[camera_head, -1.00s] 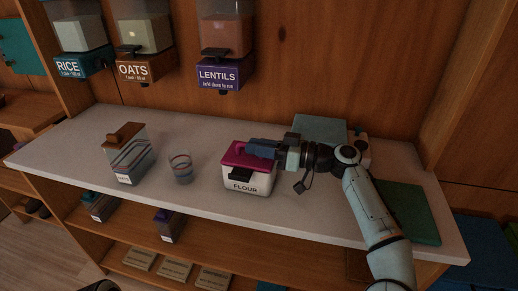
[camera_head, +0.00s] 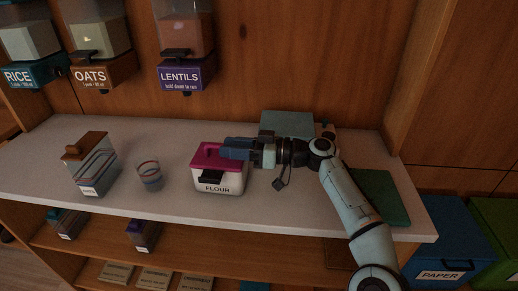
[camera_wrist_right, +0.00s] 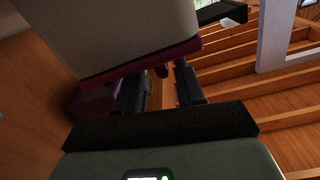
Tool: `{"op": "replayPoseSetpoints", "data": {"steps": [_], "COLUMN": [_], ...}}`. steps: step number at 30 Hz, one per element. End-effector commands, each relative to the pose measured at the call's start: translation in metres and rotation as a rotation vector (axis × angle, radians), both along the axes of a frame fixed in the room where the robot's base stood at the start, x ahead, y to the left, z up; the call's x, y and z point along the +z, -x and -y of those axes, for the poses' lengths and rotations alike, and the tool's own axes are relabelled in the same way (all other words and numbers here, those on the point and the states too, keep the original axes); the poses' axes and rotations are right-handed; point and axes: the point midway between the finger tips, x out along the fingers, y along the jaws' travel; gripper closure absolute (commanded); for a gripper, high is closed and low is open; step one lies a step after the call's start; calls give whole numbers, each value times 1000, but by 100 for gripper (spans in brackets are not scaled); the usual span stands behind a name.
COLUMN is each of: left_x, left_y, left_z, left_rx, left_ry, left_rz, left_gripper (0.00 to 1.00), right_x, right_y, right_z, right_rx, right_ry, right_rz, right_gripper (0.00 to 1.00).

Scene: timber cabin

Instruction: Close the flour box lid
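The flour box (camera_head: 231,184) stands on the pale counter, white with a dark front latch (camera_head: 211,178) and a FLOUR label. Its magenta lid (camera_head: 205,158) lies over the top; I cannot tell whether it is fully seated. My right gripper (camera_head: 226,149) reaches in from the right, just above the lid by its handle, and hides part of the lid. In the right wrist view the two dark fingers (camera_wrist_right: 162,90) stand apart, with a small magenta part showing between their tips. The pale box body (camera_wrist_right: 125,35) and magenta lid edge (camera_wrist_right: 140,65) are close beside them. My left gripper is out of view.
A glass (camera_head: 149,177) and a wooden-lidded canister (camera_head: 94,170) stand left of the box. A teal block (camera_head: 287,122) is behind my right arm, and a green board (camera_head: 380,195) lies right. LENTILS, OATS and RICE dispensers hang above (camera_head: 187,77). Bare counter lies between glass and box.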

Motion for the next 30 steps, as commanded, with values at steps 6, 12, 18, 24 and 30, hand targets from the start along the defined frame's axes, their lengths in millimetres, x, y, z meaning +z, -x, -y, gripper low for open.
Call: {"op": "replayPoseSetpoints", "data": {"steps": [6, 12, 18, 24, 30], "left_x": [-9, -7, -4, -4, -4], "left_y": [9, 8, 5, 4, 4], "left_z": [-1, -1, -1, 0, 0], "left_rx": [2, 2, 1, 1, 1], "left_ry": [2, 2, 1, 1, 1], "left_rz": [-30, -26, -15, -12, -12], "left_gripper": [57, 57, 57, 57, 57], "right_x": [-1, 0, -1, -1, -1], "right_y": [10, 20, 25, 27, 27], "right_z": [49, 89, 111, 115, 114], "right_rx": [-5, -6, -3, -1, -1], "right_ry": [4, 3, 2, 2, 2], "right_rz": [-1, 0, -2, 0, 0], "right_gripper": [62, 62, 62, 62, 62]}}
